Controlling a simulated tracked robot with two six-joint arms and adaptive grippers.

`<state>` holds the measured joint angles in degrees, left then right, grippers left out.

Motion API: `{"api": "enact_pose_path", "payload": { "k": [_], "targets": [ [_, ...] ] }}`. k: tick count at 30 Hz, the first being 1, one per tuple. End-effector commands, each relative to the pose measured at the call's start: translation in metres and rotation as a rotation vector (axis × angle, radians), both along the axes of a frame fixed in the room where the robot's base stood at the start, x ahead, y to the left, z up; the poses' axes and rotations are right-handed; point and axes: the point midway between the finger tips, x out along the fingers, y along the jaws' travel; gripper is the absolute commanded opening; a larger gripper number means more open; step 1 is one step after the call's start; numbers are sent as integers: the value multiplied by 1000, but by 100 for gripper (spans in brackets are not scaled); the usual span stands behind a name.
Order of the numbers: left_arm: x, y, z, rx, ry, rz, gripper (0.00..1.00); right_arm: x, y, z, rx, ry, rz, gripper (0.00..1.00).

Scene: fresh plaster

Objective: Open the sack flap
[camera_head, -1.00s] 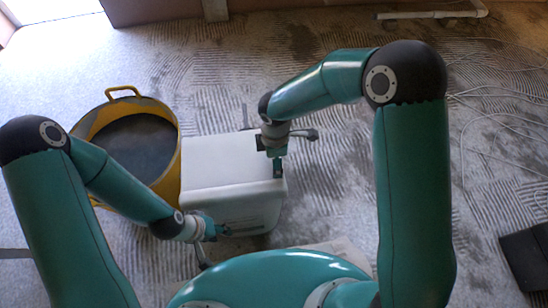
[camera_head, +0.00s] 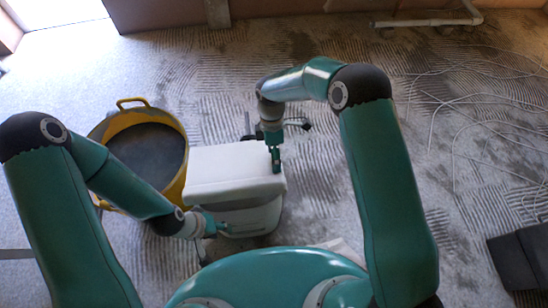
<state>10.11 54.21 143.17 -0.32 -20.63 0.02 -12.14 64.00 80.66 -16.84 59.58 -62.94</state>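The white sack (camera_head: 228,170) stands boxlike on the floor in front of me. Its pale top flap lies across it, with a distinct front edge above the lower front wall (camera_head: 254,217). My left gripper (camera_head: 224,229) is low at the sack's front left, close to the front wall. Its fingers are small, and I cannot tell whether they touch or grip anything. My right gripper (camera_head: 276,166) points down at the right part of the flap, near its right edge. Its fingers look close together, but their gap is not clear. The inside of the sack is hidden.
A yellow tub (camera_head: 183,187) with grey contents stands just left of the sack. Pale cables (camera_head: 455,130) lie on the floor at right. A black object (camera_head: 520,255) lies at the lower right. A white pipe (camera_head: 425,22) runs along the far edge.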

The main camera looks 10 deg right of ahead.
Motion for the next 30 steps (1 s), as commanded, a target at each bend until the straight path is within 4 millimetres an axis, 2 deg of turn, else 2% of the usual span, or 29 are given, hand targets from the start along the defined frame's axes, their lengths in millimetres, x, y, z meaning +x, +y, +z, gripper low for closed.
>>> {"api": "enact_pose_path", "payload": {
  "k": [5,12,21,30],
  "targets": [
    [0,0,-1,0,1,0,40,13,0,8,0,87,-5,15],
    [0,0,-12,0,1,0,40,24,0,15,-1,179,-5,15],
    [0,0,-25,0,1,0,40,33,-1,22,-2,255,-4,15],
    [0,0,-29,0,1,0,40,38,-2,27,-3,284,-4,15]
  ]
}}
